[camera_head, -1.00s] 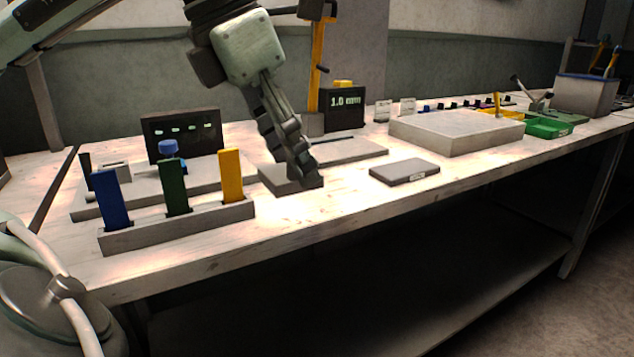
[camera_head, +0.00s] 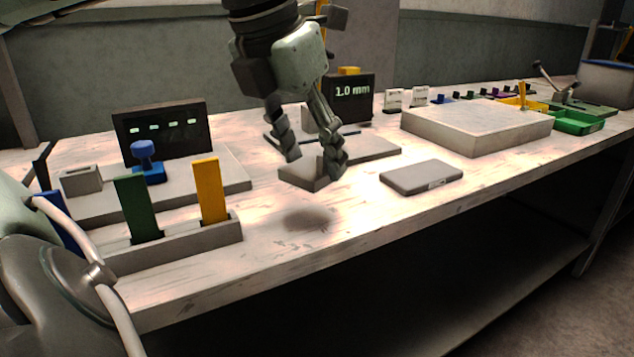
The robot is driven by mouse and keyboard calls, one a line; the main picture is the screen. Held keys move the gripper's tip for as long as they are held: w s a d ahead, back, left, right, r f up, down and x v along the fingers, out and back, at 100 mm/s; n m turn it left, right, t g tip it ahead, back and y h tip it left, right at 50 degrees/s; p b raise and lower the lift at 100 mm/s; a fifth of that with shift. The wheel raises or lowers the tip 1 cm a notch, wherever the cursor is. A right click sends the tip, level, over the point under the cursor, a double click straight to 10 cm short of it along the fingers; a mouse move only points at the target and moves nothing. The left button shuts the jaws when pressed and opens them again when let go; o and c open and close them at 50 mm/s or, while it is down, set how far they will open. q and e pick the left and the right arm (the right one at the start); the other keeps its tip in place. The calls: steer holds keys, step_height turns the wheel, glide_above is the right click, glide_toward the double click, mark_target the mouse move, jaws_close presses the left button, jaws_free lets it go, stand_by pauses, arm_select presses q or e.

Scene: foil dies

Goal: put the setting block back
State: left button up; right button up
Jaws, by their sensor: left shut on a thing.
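A flat grey block (camera_head: 304,180), which I take to be the setting block, is between the fingers of my left gripper (camera_head: 316,160). The gripper is shut on it and holds it above the bench; a dark shadow lies on the wood below. The fingers hide part of the block. Behind it is a grey base plate (camera_head: 375,151) with a dark display reading 1.0 mm (camera_head: 350,100). My right gripper is not in view.
At front left a grey rack (camera_head: 190,246) holds upright green (camera_head: 138,208) and yellow (camera_head: 210,190) tabs, plus a blue one (camera_head: 58,222) partly hidden. A flat grey case (camera_head: 422,177) and pale slab (camera_head: 476,126) lie right. Bare wood lies under the block.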

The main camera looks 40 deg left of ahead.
mark_target(317, 205)
arm_select(q)
steer(key=w+a+f, duration=0.2)
steer(key=w, duration=0.1)
steer(key=shift+w+a+f, duration=0.1)
steer(key=shift+w+f, duration=0.05)
steer(key=shift+f, duration=0.15)
step_height(317, 205, down, 2)
steer(key=shift+f, duration=0.8)
steer(key=shift+f+b, duration=0.15)
steer(key=shift+b, duration=0.2)
steer(key=o, duration=1.4)
steer(key=shift+c, duration=0.2)
steer(key=shift+o, duration=1.4)
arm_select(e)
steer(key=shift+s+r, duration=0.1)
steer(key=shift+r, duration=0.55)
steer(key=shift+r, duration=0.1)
